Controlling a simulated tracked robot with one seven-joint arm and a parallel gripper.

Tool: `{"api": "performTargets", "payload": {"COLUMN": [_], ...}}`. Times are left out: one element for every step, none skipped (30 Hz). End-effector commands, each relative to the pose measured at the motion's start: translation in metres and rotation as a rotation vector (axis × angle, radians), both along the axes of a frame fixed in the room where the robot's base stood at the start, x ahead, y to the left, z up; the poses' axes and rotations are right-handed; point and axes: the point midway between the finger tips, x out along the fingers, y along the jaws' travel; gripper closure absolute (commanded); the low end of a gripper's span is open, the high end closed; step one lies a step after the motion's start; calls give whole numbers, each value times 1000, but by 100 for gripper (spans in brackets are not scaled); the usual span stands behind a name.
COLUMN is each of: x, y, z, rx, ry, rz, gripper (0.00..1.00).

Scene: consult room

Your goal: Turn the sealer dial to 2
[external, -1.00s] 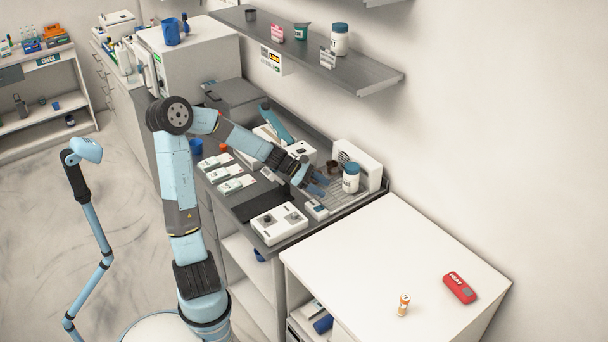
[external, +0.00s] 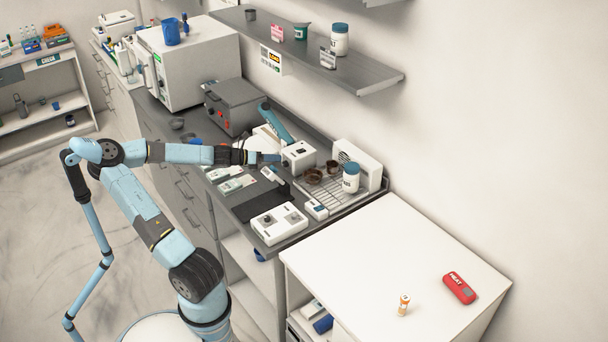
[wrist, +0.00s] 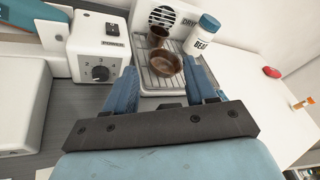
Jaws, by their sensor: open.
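The sealer's white box (external: 299,155) stands on the dark counter beside a blue lever arm (external: 277,122). In the wrist view the box (wrist: 98,45) is left of centre, with its black dial (wrist: 99,73) facing me. Small marks ring the dial, but its setting is too small to read surely. My gripper (external: 271,157) is level just left of the box in the external view. In the wrist view my gripper (wrist: 160,75) is open and empty, its blue fingers apart. The dial lies beyond and left of the left finger, with no contact visible.
A wire drying rack (external: 312,192) right of the sealer holds a brown bowl (wrist: 169,67), a small brown cup (wrist: 157,37) and a blue-lidded white jar (wrist: 203,35). Another white device with knobs (external: 279,222) stands at the counter's front. A white table (external: 400,250) is mostly clear.

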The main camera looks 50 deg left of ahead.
Motion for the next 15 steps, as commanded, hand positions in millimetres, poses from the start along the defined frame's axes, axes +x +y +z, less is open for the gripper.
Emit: {"api": "performTargets", "payload": {"x": [-10, -15, -22, -27, -32, -38, -42, -46, -50, -52, -54, -57, -58, -58, -57], "y": [8, 11, 18, 22, 26, 32, 36, 40, 45, 47, 50, 52, 53, 54, 55], "z": [-11, -17, -24, -28, -32, -37, -40, -42, -44, -45, -46, -47, -48, -48, -49], "rx": [47, 80, 124, 155, 185, 224, 249, 273, 302, 319, 333, 348, 356, 362, 367], "ry": [20, 32, 45, 54, 62, 70, 75, 79, 84, 86, 87, 89, 90, 90, 91], "rz": [28, 45, 69, 86, 104, 127, 144, 159, 178, 189, 200, 209, 215, 218, 221], "gripper": [44, 44, 44, 44, 44, 44, 44, 44, 44, 44, 44, 44, 44, 44, 44]}}
